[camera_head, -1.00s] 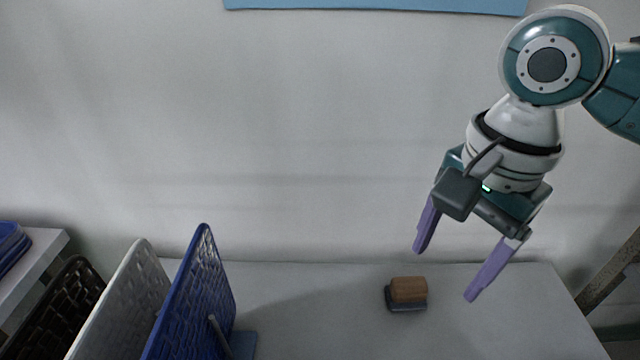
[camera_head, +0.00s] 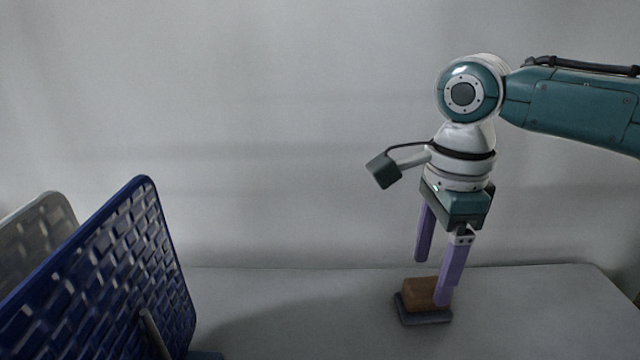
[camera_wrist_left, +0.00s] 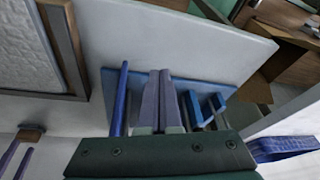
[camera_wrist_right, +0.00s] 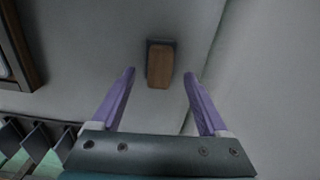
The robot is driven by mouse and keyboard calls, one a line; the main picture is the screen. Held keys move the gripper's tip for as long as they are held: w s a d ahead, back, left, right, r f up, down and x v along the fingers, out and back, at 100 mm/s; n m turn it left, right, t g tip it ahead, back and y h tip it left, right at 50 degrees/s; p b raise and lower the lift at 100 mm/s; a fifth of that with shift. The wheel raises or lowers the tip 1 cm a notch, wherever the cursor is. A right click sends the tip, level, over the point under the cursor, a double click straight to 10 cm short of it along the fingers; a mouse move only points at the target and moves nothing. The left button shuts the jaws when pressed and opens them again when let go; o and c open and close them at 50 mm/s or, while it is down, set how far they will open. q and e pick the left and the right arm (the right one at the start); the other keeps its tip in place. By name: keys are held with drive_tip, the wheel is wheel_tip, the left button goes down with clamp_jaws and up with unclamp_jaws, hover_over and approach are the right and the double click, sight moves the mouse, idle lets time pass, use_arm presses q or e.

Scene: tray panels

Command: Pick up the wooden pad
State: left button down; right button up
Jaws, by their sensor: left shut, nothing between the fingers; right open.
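The wooden pad (camera_head: 421,291) is a small brown block on a dark grey base, lying on the grey table. It also shows in the right wrist view (camera_wrist_right: 160,66), ahead of and between the fingertips. My right gripper (camera_head: 432,281) is open and points down just above the pad, one purple finger in front of it in the head view. Nothing is between its fingers. My left gripper (camera_wrist_left: 165,75) shows only in the left wrist view, with its two purple fingers shut together and empty. The pad also appears at the left of that view (camera_wrist_left: 31,133).
A blue woven panel (camera_head: 110,270) stands upright at the left of the table, with a grey panel (camera_head: 40,225) behind it. The grey table (camera_head: 300,310) is clear between the panels and the pad. A pale wall rises behind the table.

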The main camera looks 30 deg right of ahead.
sight(429, 284)
wheel_tip(429, 284, down, 4)
drive_tip(key=shift+d+f+b, duration=0.1)
drive_tip(key=shift+b, duration=0.6)
clamp_jaws()
